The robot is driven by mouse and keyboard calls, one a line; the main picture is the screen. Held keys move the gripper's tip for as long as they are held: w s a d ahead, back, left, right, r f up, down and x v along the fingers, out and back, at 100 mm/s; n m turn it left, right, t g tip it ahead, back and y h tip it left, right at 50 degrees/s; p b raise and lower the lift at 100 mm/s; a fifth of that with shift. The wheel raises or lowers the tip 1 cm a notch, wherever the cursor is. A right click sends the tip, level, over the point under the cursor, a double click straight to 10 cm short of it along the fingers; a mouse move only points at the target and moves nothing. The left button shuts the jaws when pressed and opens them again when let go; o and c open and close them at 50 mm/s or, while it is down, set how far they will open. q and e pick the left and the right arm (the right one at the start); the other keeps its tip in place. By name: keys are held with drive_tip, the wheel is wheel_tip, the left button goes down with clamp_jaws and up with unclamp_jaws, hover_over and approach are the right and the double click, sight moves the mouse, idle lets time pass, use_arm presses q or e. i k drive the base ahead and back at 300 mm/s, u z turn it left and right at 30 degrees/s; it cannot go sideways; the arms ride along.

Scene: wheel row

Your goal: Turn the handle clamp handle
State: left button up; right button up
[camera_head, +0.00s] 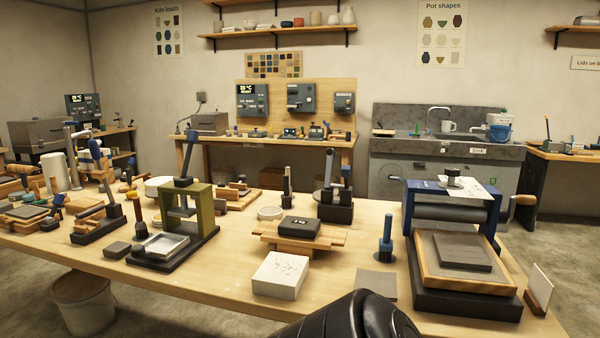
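I cannot tell for sure which tool is the handle clamp. A green-framed press (203,205) stands on the table left of centre, with a dark lever (187,152) rising from its top. A dark upright device (336,208) with levers stands behind the table's middle. A dark lever tool (97,233) stands farther left. A blue-framed roller press (497,212) at the right has a wooden crank handle (525,200). Neither gripper shows. A black rounded part at the bottom edge looks like my own arm and touches none of these tools.
The long wooden table (222,272) is crowded at the left. A white block (281,276), a dark box (299,227) on a wooden stand and a blue-handled tool (385,240) stand at the front middle. A bucket (84,303) is on the floor at the left.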

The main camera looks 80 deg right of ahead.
sight(346, 170)
drive_tip(key=z, duration=2.1)
